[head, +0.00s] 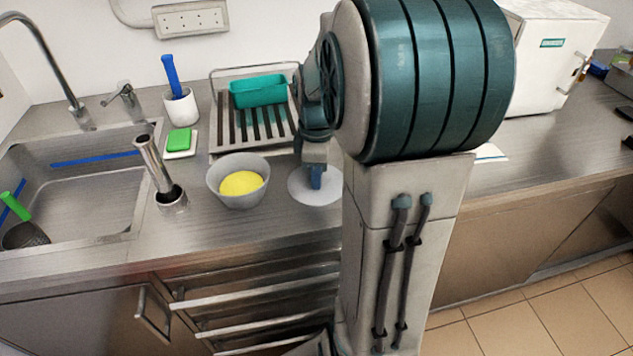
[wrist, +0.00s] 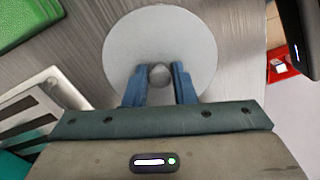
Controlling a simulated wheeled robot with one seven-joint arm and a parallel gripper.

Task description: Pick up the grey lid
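The grey lid (head: 302,189) is a flat round disc on the steel counter, right of the grey bowl, and partly hidden by my arm in the head view. A narrow gap seems to show beside each finger. The head view shows the gripper (head: 316,180) low over the lid.
The grey bowl (head: 222,187) with yellow contents stands just left of the lid. A slatted rack (head: 226,138) with a teal tray (head: 258,92) is behind. A metal cylinder (head: 172,203) and the sink (head: 90,185) are farther left. A white machine (head: 545,60) stands at right.

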